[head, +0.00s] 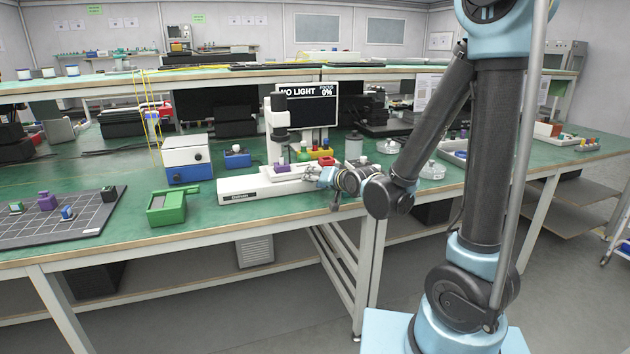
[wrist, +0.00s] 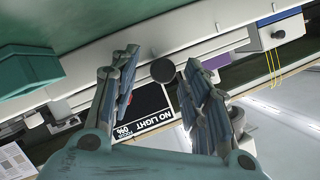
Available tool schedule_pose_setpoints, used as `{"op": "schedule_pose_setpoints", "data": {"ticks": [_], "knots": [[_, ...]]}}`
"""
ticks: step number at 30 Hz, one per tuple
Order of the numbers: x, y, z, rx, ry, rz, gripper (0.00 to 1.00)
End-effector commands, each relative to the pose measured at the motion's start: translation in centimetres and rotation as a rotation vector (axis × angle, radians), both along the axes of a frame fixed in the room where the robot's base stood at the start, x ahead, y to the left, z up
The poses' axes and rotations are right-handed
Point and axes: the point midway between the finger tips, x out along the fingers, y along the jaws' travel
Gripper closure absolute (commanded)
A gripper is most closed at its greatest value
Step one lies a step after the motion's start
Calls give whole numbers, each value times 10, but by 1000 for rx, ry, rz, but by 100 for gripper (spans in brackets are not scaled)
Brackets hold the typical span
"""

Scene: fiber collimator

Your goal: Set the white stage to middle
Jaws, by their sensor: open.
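The white fiber collimator unit (head: 265,183) lies along the front of the green bench, with a long low white base. A white upright (head: 278,145) rises behind it. I cannot tell for sure which white part is the stage. My gripper (head: 312,174) is at the right end of the unit, partly hidden by its own wrist. The wrist view looks inverted: my gripper (wrist: 157,95) has its fingers spread. A dark round part (wrist: 162,70) shows between the fingertips, with the pale rail (wrist: 205,48) behind. I cannot tell whether the fingers touch anything.
The monitor (head: 308,108) reads NO LIGHT, FOCUS 0%. A purple block (head: 281,168) sits on the unit. A green box (head: 166,207) and a blue-white box (head: 187,160) stand to its left. A dark grid mat (head: 85,222) lies further left. A glass dish (head: 432,170) is at right.

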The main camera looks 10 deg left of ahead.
Motion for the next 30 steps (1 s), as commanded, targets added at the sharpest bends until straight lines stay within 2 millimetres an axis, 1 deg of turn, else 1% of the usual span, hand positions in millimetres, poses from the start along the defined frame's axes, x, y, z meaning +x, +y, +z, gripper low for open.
{"op": "schedule_pose_setpoints", "data": {"ticks": [6,14,15,20,21,26,30], "knots": [[5,5,-3,0,0,0,57],[5,5,-3,0,0,0,57],[5,5,-3,0,0,0,59],[5,5,-3,0,0,0,96],[6,5,-3,-1,0,-1,100],[6,5,-3,-1,0,-2,100],[13,9,-4,-2,2,-4,100]]}}
